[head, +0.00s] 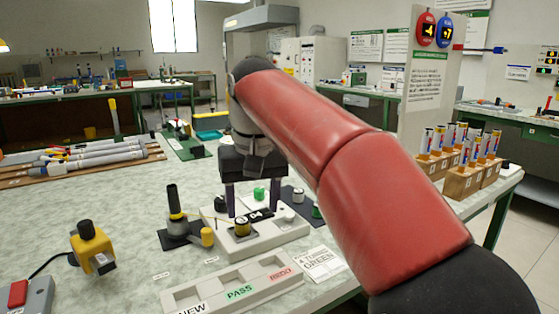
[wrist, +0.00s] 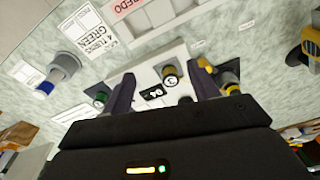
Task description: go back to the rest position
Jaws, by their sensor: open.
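My gripper (head: 247,207) is open above the white fixture block (head: 285,237) on the table, its two dark fingers pointing down. Nothing shows held between them. The block carries a dark "04" label (head: 261,214), a green knob (head: 259,193) and a round dark-and-brass piece (head: 242,227). In the wrist view the fingers (wrist: 164,85) stand apart with the block (wrist: 147,75) beyond them. A round piece marked "3" (wrist: 170,74) shows between the fingertips there. My red arm reaches in from the lower right and hides part of the table.
A tray (head: 262,281) marked NEW, PASS and REDO lies in front, looking empty. A black post (head: 174,200) stands left of the block, and a yellow-black device (head: 92,247) is farther left. Wooden racks of rods (head: 462,184) stand right. Grey rods (head: 95,160) lie at left.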

